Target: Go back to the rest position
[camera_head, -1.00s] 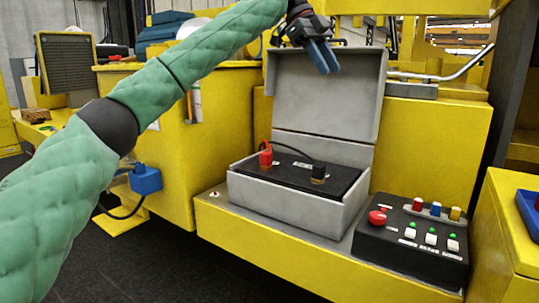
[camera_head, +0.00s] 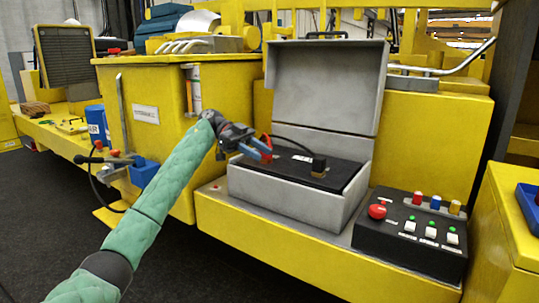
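My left gripper (camera_head: 256,149) is in front of the left end of the open grey box (camera_head: 290,198), close to the red connector (camera_head: 267,146). Its blue fingers overlap the connector in the picture. I cannot tell whether they touch it or how far apart they are. My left arm, in a green quilted sleeve, comes up from the lower left. The box's lid (camera_head: 325,90) stands raised. Inside is a black panel (camera_head: 340,174) with a black connector (camera_head: 318,164) and a dark cable. My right gripper is not in view.
A black control box (camera_head: 412,232) with a red knob and coloured buttons sits right of the grey box on the yellow ledge (camera_head: 300,259). A blue box (camera_head: 144,172) with a lever is at the left. A blue tray (camera_head: 529,210) is at the right edge.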

